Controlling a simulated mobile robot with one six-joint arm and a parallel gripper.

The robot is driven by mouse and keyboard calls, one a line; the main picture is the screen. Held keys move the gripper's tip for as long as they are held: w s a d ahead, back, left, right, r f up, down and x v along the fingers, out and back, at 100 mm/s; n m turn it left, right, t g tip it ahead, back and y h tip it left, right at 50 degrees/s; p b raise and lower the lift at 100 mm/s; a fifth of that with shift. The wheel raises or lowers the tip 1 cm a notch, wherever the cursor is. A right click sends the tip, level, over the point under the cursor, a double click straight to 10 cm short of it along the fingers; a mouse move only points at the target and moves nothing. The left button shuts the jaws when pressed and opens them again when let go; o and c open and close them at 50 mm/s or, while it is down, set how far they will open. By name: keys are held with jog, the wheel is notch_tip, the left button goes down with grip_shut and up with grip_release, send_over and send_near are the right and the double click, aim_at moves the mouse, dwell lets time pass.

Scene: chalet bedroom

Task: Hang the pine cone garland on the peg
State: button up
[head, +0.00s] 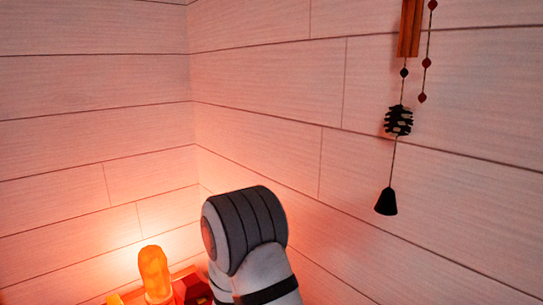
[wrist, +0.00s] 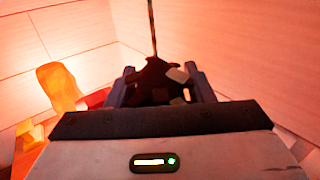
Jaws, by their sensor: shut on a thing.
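In the wrist view my gripper (wrist: 162,88) is shut on a dark, lumpy piece with pale flecks, which looks like part of the pine cone garland (wrist: 155,75). A thin cord runs straight up from it and out of the frame. In the head view neither my gripper nor the held piece shows; only a grey and white part of my arm does. A dark pine cone (head: 398,121) hangs on a cord at the right, with a black bell-shaped piece below; no gripper touches it there. I cannot make out a peg in either view.
An upright wooden piece (head: 409,28) is at the top right, with a second beaded cord (head: 427,62) beside it. A glowing orange lamp (head: 154,272) stands low at left near the wall corner; it also shows in the wrist view (wrist: 60,88). The upper left wall is bare.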

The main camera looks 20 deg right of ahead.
jog(key=shift+d+r, duration=0.1)
jog(key=shift+w+r, duration=0.1)
jog(key=shift+r, duration=0.15)
jog(key=w+d+r+m+g+h+p, duration=0.15)
jog(key=r+m+g+h+p, duration=0.35)
jog(key=r, duration=1.5)
jog(key=w+d+r+m+g+h+p, duration=0.2)
jog(key=r+p, duration=0.5)
jog(key=r, duration=1.2)
jog(key=s+d+r+m+g+h+p, duration=0.1)
jog(key=s+r+p, duration=0.4)
jog(key=r, duration=0.8)
jog(key=s+d+r+m+g+p, duration=0.1)
jog(key=s+r+p, duration=0.45)
jog(key=r, duration=0.85)
jog(key=s+d+r+m+g+h+p, duration=0.1)
jog(key=s+r+p, duration=0.35)
jog(key=r, duration=0.85)
jog(key=s+d+x, duration=0.1)
jog(key=x, duration=0.8)
jog(key=shift+s+r+b, duration=0.2)
jog(key=shift+r+b, duration=0.1)
